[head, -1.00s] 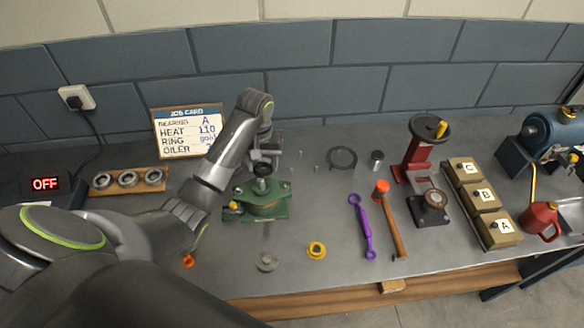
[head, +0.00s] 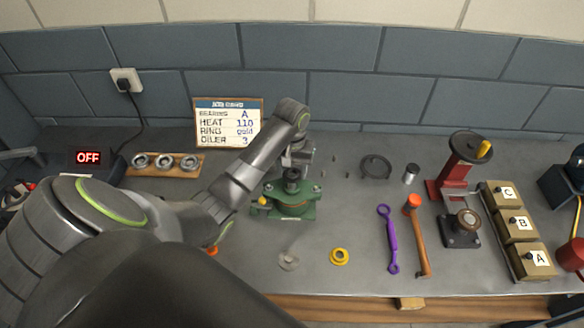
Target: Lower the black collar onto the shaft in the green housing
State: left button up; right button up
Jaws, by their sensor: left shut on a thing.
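The green housing (head: 288,208) stands on the bench near the middle of the head view, with a yellow part at its left side. The black collar (head: 291,175) is directly above the housing's centre, over the shaft. My left gripper (head: 296,161) is shut on the collar from above and behind. The collar hides most of the shaft; I cannot tell whether it is around the shaft top or just above it. My right gripper is not in view.
A yellow ring (head: 339,257), a pale grey part (head: 288,262), a purple wrench (head: 388,240) and a hammer (head: 418,236) lie in front and right. A red press (head: 459,170) and lettered boxes (head: 516,226) stand at right. A bearing board (head: 163,165) lies behind my left arm.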

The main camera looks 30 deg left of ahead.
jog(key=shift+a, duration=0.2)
pick_arm(q)
jog(key=shift+f, duration=1.6)
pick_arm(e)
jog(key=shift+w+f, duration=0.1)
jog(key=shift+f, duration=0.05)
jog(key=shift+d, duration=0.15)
pick_arm(q)
jog(key=shift+f, duration=0.2)
jog(key=o, duration=1)
jog(key=shift+o, duration=0.2)
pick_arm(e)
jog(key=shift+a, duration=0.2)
